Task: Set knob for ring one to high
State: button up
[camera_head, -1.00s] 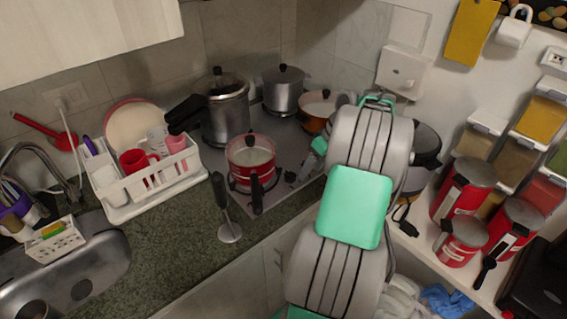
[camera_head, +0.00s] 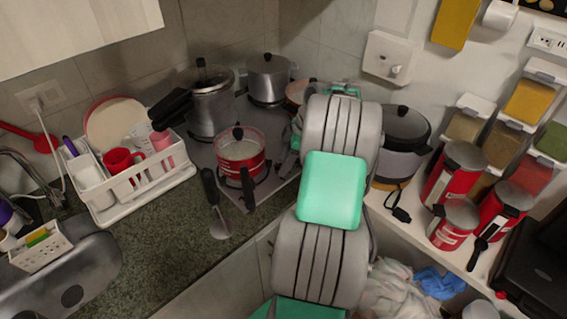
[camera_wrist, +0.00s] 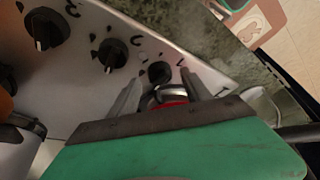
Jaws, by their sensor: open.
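In the wrist view, a pale stove panel (camera_wrist: 85,75) carries a row of black knobs with light pointer marks. A large knob (camera_wrist: 46,29) is at the top left, a middle knob (camera_wrist: 113,53) is right of it, and a smaller-looking knob (camera_wrist: 160,72) is further right. My gripper (camera_wrist: 162,79) is open, its fingers on either side of this last knob in the picture. I cannot tell whether they touch it. Which knob belongs to ring one is not readable. In the head view, my arm hides the knobs and most of the gripper.
A red pot (camera_head: 240,152) with a black handle stands on the stove, with a pressure cooker (camera_head: 211,112) and a grey pot (camera_head: 268,80) behind. An orange pan (camera_head: 296,92) is partly hidden by my arm.

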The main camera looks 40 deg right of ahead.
jog(key=shift+w+a+f, duration=0.15)
jog(key=shift+a+f, duration=0.05)
jog(key=shift+f, duration=0.4)
jog(key=shift+c, duration=0.6)
grip_shut()
